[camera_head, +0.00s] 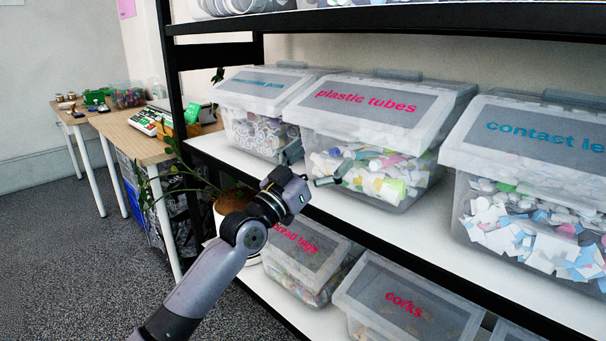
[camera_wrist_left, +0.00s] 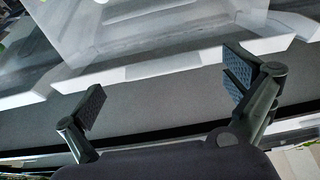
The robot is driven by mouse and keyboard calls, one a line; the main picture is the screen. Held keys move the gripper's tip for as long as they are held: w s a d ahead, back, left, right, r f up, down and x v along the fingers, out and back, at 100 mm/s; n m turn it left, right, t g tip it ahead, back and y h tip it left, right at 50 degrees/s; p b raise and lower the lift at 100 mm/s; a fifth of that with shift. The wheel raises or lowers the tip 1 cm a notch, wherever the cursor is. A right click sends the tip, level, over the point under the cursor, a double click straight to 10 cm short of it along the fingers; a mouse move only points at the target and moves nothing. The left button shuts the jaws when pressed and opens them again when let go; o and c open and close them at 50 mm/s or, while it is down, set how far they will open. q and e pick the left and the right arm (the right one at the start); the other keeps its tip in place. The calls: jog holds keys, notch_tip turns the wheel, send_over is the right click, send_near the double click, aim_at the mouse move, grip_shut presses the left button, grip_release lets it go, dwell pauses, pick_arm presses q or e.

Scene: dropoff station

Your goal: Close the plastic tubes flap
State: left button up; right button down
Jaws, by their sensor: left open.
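The plastic tubes bin (camera_head: 375,165) is a clear box on the middle shelf, full of mixed small plastic pieces. Its translucent flap (camera_head: 372,108) bears a grey label with pink "plastic tubes" lettering and lies down over the top of the bin. My left gripper (camera_head: 317,168) is open and empty, in front of the bin's left front, below the flap's front edge. In the left wrist view, the gripper's two fingers (camera_wrist_left: 160,97) stand wide apart, with a pale translucent bin edge (camera_wrist_left: 165,68) beyond them. My right gripper is not in view.
A bin with blue lettering (camera_head: 255,95) stands close on the left, and the contact lens bin (camera_head: 530,190) on the right. The bread tags bin (camera_head: 305,255) and corks bin (camera_head: 405,305) are on the lower shelf. A black shelf post (camera_head: 176,90) and a potted plant (camera_head: 228,203) are left.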

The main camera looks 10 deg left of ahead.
pick_arm(q)
jog(key=v, duration=0.8)
